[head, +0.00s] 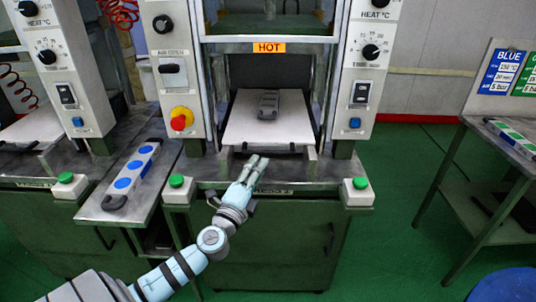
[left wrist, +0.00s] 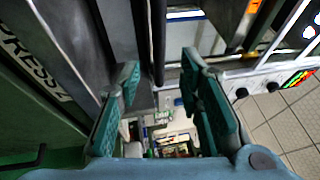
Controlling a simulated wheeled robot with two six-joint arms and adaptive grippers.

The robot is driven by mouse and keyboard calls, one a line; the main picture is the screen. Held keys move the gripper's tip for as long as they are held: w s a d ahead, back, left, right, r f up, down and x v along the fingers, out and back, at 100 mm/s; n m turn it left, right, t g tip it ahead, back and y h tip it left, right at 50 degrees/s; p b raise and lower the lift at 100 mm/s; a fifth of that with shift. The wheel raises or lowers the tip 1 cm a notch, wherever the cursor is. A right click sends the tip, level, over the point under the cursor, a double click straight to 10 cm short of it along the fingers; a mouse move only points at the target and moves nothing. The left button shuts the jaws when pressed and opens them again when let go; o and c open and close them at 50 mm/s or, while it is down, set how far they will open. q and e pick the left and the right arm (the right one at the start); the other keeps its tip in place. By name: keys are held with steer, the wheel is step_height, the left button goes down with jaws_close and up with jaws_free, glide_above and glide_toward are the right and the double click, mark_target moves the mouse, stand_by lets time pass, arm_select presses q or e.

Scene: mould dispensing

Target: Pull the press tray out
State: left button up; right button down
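The press tray (head: 242,129) is a pale flat plate in the opening of the middle press, under the orange HOT label. A dark grey mould (head: 268,103) lies on it. A thin dark bar (head: 280,150) runs along the tray's front edge. My left gripper (head: 256,163) is just in front of and below that edge, pointing toward it. In the left wrist view its teal fingers (left wrist: 165,92) are apart with nothing held. A dark bar (left wrist: 158,40) shows ahead, between the fingertips; I cannot tell whether they touch it. My right gripper is not in view.
Green buttons (head: 176,181) and (head: 361,183) sit on boxes at both front corners of the press. A side shelf (head: 150,189) with a blue-dotted mould (head: 132,172) stands at left. A table (head: 500,140) with sign boards stands at right. The green floor between is clear.

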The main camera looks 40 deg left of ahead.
mark_target(269, 153)
arm_select(q)
steer(key=x, duration=0.7)
steer(key=shift+w, duration=0.3)
steer(key=shift+c, duration=0.3)
jaws_close()
